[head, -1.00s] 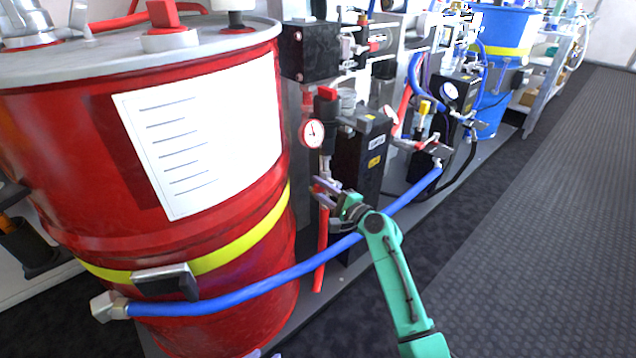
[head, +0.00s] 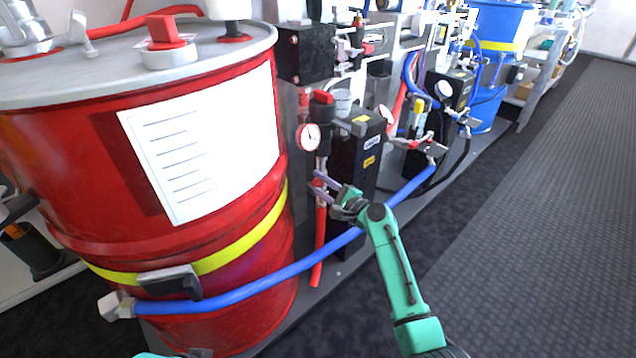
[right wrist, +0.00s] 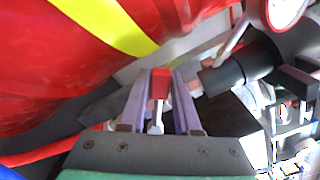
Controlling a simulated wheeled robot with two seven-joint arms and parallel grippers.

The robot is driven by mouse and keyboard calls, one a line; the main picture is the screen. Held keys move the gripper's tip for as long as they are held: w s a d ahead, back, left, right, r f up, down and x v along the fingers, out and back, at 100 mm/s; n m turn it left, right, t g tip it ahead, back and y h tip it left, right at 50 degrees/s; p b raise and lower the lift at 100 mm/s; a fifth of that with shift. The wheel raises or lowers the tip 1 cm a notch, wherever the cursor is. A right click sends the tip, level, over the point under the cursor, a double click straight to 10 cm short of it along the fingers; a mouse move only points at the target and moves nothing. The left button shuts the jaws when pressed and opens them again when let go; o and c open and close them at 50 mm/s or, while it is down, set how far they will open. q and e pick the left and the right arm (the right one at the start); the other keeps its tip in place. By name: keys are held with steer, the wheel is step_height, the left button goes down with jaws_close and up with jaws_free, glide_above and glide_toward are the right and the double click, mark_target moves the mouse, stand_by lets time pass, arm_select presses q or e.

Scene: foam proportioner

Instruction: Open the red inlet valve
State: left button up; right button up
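The red inlet valve handle (right wrist: 160,84) stands on a metal stem between the two fingers of my right gripper (right wrist: 158,95) in the right wrist view. A narrow gap shows on each side of it, so the gripper is open around the handle. In the head view my right gripper (head: 316,187) is below the round white gauge (head: 309,137), at the pipe above the red hose (head: 319,235). The handle is hard to make out there. A little of my left arm shows at the bottom edge of the head view; its fingers cannot be made out.
A large red drum (head: 90,190) stands at the left. A black box (head: 356,150) stands right behind the gripper. The grey floor (head: 540,200) at the right is clear.

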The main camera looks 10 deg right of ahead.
mark_target(321, 184)
steer(key=shift+o, duration=1.2)
steer(key=shift+s+d, duration=0.15)
steer(key=p+v, duration=0.1)
steer(key=v, duration=0.3)
steer(key=shift+s+d+p, duration=0.15)
steer(key=shift+s+p, duration=0.05)
steer(key=shift+p, duration=0.1)
arm_select(q)
steer(key=a, duration=0.1)
steer(key=s+a+g, duration=0.1)
steer(key=y+p, duration=0.1)
steer(key=shift+s+a+f+g, duration=0.3)
steer(key=shift+s+a+f, duration=0.05)
steer(key=shift+a, duration=0.05)
arm_select(e)
steer(key=v, duration=0.9)
steer(key=shift+s+d, duration=0.2)
steer(key=shift+s, duration=0.1)
